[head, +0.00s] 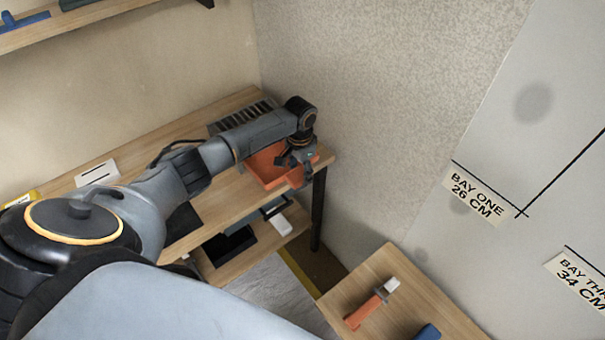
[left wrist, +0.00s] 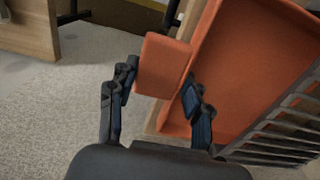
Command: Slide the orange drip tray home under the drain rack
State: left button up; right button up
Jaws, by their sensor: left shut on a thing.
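The orange drip tray (head: 268,165) sits on the wooden bench at its right end, partly sticking out in front of the dark drain rack (head: 240,115). In the left wrist view the tray (left wrist: 255,65) fills the right side, and the slatted rack (left wrist: 285,130) covers its lower right part. My left gripper (head: 298,160) is at the tray's front. Its two fingers stand on either side of the tray's orange front tab (left wrist: 163,66), shut on it. My left arm hides part of the rack and tray in the head view. My right gripper is not in view.
The wooden bench (head: 225,200) has a lower shelf with dark and white items. A wall stands close to the right of the bench. A small wooden table (head: 390,280) at the lower right holds an orange-handled tool (head: 368,306).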

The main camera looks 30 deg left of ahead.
pick_arm(q)
jog(key=shift+w+a+b, duration=0.25)
jog(key=shift+a+b, duration=0.05)
jog(key=shift+a, duration=0.35)
jog(key=shift+w+a+b, duration=0.2)
jog(key=shift+a+b, duration=0.15)
jog(key=shift+a, duration=0.35)
jog(key=shift+w+a+b, duration=0.25)
jog(key=shift+a+b, duration=0.05)
jog(key=shift+a, duration=0.35)
jog(key=shift+w+a+b, duration=0.3)
jog(key=shift+a+b, duration=0.25)
jog(key=shift+a, duration=0.3)
jog(key=shift+w+a+b, duration=0.3)
jog(key=shift+a+b, duration=0.25)
jog(key=shift+a, duration=0.25)
jog(key=shift+f, duration=0.3)
jog(key=o, duration=1.6)
jog(key=shift+c, duration=0.2)
jog(key=shift+r, duration=0.15)
